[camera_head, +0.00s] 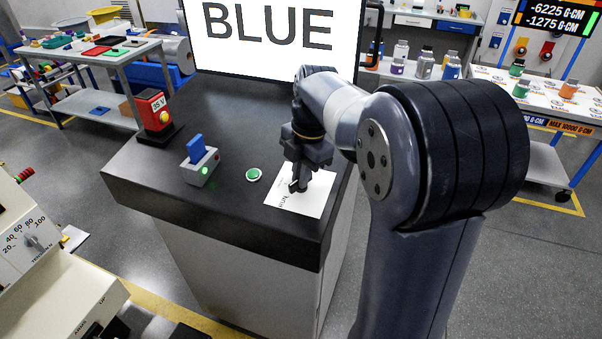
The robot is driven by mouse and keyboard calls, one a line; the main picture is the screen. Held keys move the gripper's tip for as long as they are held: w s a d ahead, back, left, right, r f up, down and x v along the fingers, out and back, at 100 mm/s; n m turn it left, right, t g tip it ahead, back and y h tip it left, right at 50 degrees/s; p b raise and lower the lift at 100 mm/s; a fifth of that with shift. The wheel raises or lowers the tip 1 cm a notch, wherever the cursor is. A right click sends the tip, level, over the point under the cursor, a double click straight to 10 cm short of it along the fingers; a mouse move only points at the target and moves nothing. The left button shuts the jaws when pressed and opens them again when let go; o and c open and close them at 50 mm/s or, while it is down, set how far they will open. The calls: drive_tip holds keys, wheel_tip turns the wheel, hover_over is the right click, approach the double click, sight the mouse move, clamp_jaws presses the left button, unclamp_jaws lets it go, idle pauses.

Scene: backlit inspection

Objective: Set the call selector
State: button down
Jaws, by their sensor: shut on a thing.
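A white plate (312,201) with dark lettering at its left edge lies on the dark console top (150,190). My gripper (298,186) points down over this plate. It is shut on a small dark thing there, mostly hidden by the fingers, so I cannot tell its shape or setting. A round green button (253,174) sits just left of the plate. Further left is a grey box (202,168) with an upright blue paddle (196,148) and a lit green lamp (204,171). I see no clear mark naming the selector.
A screen (265,45) behind the console reads "BLUE". A red unit (153,108) marked "35 V" stands at the console's back left. A cluttered bench (90,60) is at left, a table with bottles (560,100) at right. The console's front left is clear.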

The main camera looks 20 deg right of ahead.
drive_tip(key=c, duration=1.5)
unclamp_jaws()
wheel_tip(320, 180, up, 11)
drive_tip(key=d, duration=0.1)
drive_tip(key=shift+s+d+f+b, duration=0.15)
drive_tip(key=shift+d+b, duration=0.05)
drive_tip(key=shift+b, duration=0.1)
drive_tip(key=shift+f, duration=0.1)
drive_tip(key=f, duration=0.3)
drive_tip(key=a+f, duration=0.1)
drive_tip(key=f, duration=0.6)
drive_tip(key=shift+a+f+p, duration=0.2)
drive_tip(key=shift+f+p, duration=0.1)
drive_tip(key=shift+f, duration=0.05)
drive_tip(key=shift+r, duration=0.1)
